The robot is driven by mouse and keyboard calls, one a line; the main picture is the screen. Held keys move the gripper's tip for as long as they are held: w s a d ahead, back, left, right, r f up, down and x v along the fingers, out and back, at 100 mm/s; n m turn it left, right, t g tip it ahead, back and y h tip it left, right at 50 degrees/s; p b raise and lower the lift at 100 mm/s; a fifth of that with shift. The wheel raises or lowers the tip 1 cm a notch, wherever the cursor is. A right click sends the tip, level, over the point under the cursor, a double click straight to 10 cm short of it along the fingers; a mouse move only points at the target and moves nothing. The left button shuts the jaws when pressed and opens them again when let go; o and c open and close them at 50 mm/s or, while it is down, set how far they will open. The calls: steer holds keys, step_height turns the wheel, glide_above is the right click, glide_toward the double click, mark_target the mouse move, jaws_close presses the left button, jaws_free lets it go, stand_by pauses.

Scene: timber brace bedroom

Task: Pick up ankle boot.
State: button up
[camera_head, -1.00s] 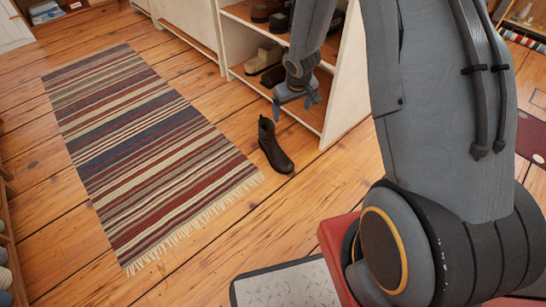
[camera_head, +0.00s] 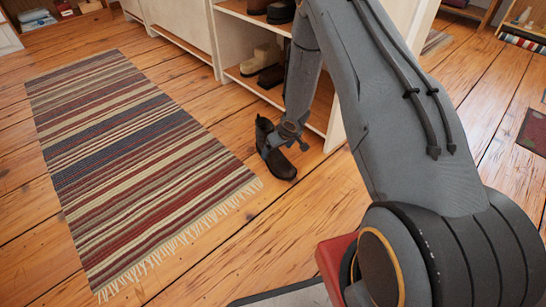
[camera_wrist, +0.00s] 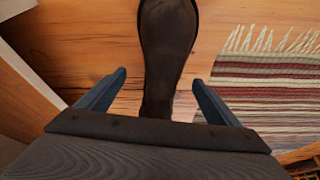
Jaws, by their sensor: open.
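A dark brown ankle boot (camera_head: 276,160) stands upright on the wooden floor between the rug and the shelf. My gripper (camera_head: 278,150) is low over the boot in the head view and hides part of it. In the wrist view the boot (camera_wrist: 167,55) runs from the top edge down between my two open fingers (camera_wrist: 157,90). The fingers stand apart on either side of its lower part, with floor showing between each finger and the boot. I cannot tell from the frames how deep the fingers reach beside it.
A striped fringed rug (camera_head: 140,150) lies to the left. A white shelf unit (camera_head: 225,40) with several shoes stands just behind the boot; its side panel is close to my arm. Bare floor (camera_head: 235,250) is free in front.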

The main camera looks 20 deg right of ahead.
mark_target(273, 154)
steer(key=shift+b+x, duration=2.1)
steer(key=shift+x, duration=0.8)
steer(key=shift+a, duration=0.15)
steer(key=shift+c, duration=0.2)
steer(key=shift+r, duration=0.1)
steer(key=c, duration=1.5)
steer(key=shift+c, duration=0.2)
